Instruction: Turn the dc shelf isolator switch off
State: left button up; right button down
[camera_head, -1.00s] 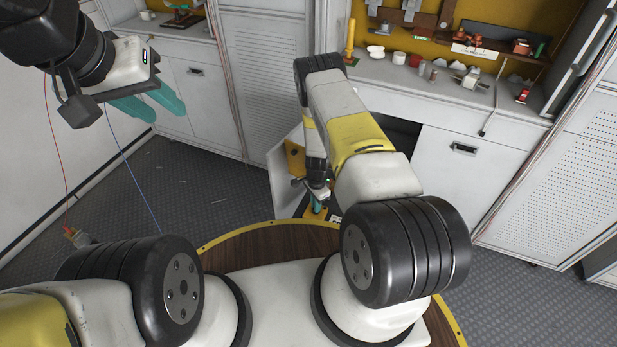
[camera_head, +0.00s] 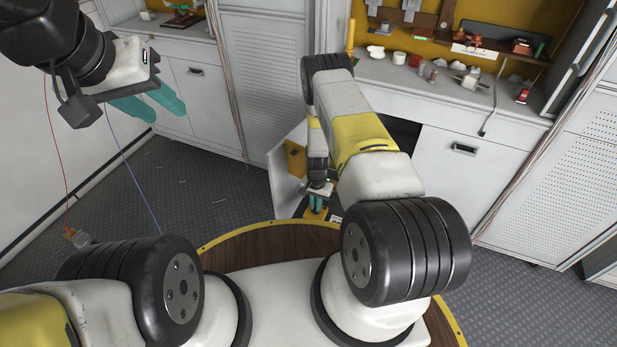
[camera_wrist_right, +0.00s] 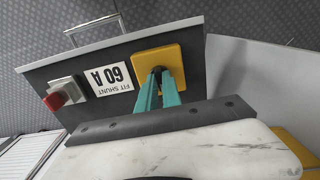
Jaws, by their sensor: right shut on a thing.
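The isolator switch shows in the right wrist view as a yellow square plate (camera_wrist_right: 176,56) with a small dark knob (camera_wrist_right: 157,71) in its middle. The plate sits on a dark panel (camera_wrist_right: 120,55) beside a label reading "FIT SHUNT 60 A" (camera_wrist_right: 109,79). My right gripper (camera_wrist_right: 158,76) has its teal fingers shut on the knob, which they mostly hide. In the head view my right gripper (camera_head: 316,204) points down at the yellow plate (camera_head: 315,214). My left gripper (camera_head: 166,117) hangs empty and open at the upper left, far from the switch.
A red knob (camera_wrist_right: 55,101) on a grey base stands at the panel's left end. A metal handle (camera_wrist_right: 94,27) lies beyond the panel. An open cabinet door (camera_head: 287,185) is beside my right wrist. A worktop (camera_head: 450,88) with small parts runs along the back.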

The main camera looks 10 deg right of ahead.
dwell(0.4)
jog(key=c, duration=1.5)
grip_release()
jog(key=shift+r, duration=3.95)
